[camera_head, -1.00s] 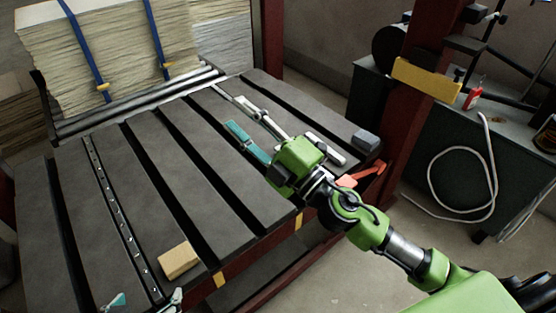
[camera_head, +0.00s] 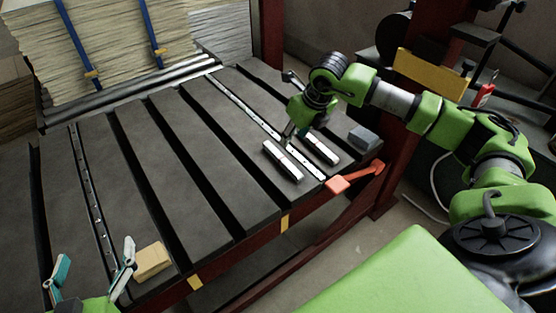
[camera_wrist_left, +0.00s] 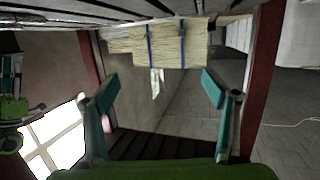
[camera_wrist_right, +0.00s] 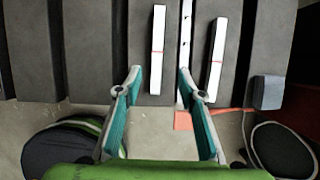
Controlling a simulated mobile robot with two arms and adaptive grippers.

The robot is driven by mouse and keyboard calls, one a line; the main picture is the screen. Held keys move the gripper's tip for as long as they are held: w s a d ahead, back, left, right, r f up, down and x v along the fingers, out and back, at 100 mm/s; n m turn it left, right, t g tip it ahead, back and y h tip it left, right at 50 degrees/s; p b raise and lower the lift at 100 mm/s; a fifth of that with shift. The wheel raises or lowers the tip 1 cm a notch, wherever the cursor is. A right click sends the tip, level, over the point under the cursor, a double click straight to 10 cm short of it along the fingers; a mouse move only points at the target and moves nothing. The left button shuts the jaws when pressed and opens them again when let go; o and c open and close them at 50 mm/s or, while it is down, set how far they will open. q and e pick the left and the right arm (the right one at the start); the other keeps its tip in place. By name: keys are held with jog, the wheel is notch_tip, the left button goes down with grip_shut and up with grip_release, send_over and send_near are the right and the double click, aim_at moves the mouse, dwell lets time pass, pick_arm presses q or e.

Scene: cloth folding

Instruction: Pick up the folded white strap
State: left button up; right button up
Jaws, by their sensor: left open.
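Two white folded straps, each with a thin reddish line across it, lie flat on the dark slatted table (camera_head: 190,150). One strap (camera_head: 283,160) is left of a metal strip, the other (camera_head: 320,148) right of it. Both show in the right wrist view, the left one (camera_wrist_right: 158,45) and the right one (camera_wrist_right: 216,62). My right gripper (camera_wrist_right: 158,73) is open and empty; in that view the left strap appears between its fingertips, but its height is unclear. In the head view its fingers are partly hidden near the straps. My left gripper (camera_head: 95,255) is open and empty at the lower left.
A tan block (camera_head: 153,262) lies beside my left gripper at the table's front. A strapped paper stack (camera_head: 130,45) stands behind. The table's middle is clear.

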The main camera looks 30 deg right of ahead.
jog(key=b, duration=0.2)
send_over(283, 158)
jog(key=s, duration=0.2)
notch_tip(283, 158, down, 7)
jog(key=shift+d, duration=0.1)
jog(key=shift+w+f, duration=0.1)
jog(key=shift+f, duration=0.15)
jog(key=b+x, duration=0.1)
jog(key=x, duration=0.3)
jog(key=shift+f+b, duration=0.4)
jog(key=shift+f, duration=0.2)
pick_arm(q)
jog(key=s+r+t+h, duration=0.2)
jog(key=r+t, duration=0.3)
jog(key=r, duration=0.4)
jog(key=s+d+r+t+h, duration=0.1)
jog(key=r+t, duration=0.4)
jog(key=r, duration=0.5)
jog(key=shift+s+t+h, duration=0.3)
jog(key=shift+s+h, duration=0.2)
jog(key=shift+s, duration=0.25)
pick_arm(e)
grip_shut()
